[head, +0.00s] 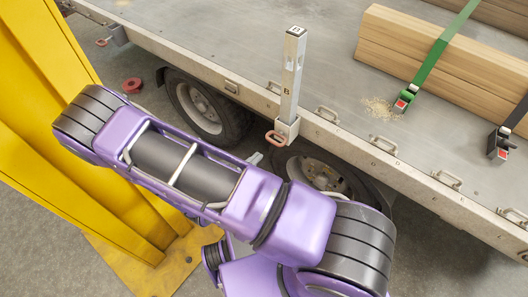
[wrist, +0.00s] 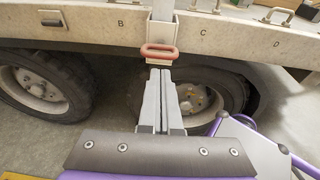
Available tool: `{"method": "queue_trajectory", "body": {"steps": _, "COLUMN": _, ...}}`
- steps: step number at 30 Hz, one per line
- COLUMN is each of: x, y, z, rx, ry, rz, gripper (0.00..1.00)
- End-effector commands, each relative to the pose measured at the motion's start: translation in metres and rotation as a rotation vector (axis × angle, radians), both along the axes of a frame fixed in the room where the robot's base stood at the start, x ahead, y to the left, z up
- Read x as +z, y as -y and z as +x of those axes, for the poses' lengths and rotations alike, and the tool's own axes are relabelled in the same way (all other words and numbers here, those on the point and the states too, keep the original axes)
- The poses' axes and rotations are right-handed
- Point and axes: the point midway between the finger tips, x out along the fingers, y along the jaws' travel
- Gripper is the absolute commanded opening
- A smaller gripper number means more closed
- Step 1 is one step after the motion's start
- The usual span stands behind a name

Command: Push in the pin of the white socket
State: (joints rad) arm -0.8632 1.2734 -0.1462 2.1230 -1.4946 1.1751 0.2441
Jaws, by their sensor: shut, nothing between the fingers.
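The white socket (head: 289,128) is fixed to the trailer's side rail and holds an upright pale post (head: 292,75) marked B. Its pin shows as a reddish loop handle (head: 276,138) standing out from the socket's front. In the wrist view the pin's loop (wrist: 159,51) lies across the socket, just above and beyond my fingertips. My gripper (wrist: 158,72) is shut and empty, its two grey fingers side by side and pointing at the loop. I cannot tell whether they touch it. The pin's shaft is hidden.
A yellow column (head: 60,130) stands close on the left beside my arm. Wheels (head: 203,107) sit under the trailer deck (head: 215,45). Strapped timber (head: 440,60) lies on the deck. A grey socket (head: 117,34) with a red pin is farther left on the rail.

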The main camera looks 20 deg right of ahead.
Motion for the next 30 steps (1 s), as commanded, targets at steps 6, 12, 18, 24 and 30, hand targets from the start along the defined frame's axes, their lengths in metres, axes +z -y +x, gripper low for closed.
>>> {"method": "queue_trajectory", "body": {"steps": 6, "x": 0.011, "y": -0.036, "z": -0.027, "rx": 0.002, "ry": 0.001, "rz": 0.002, "gripper": 0.00}}
{"method": "queue_trajectory", "body": {"steps": 12, "x": 0.015, "y": -0.052, "z": -0.039, "rx": 0.000, "ry": 0.001, "rz": 0.001, "gripper": 0.00}}
{"method": "queue_trajectory", "body": {"steps": 18, "x": 0.016, "y": -0.055, "z": -0.042, "rx": -0.002, "ry": 0.000, "rz": 0.000, "gripper": 0.00}}
{"method": "queue_trajectory", "body": {"steps": 24, "x": 0.016, "y": -0.055, "z": -0.042, "rx": -0.001, "ry": 0.001, "rz": 0.000, "gripper": 0.00}}
{"method": "queue_trajectory", "body": {"steps": 30, "x": 0.016, "y": -0.055, "z": -0.042, "rx": -0.001, "ry": 0.001, "rz": 0.000, "gripper": 0.00}}
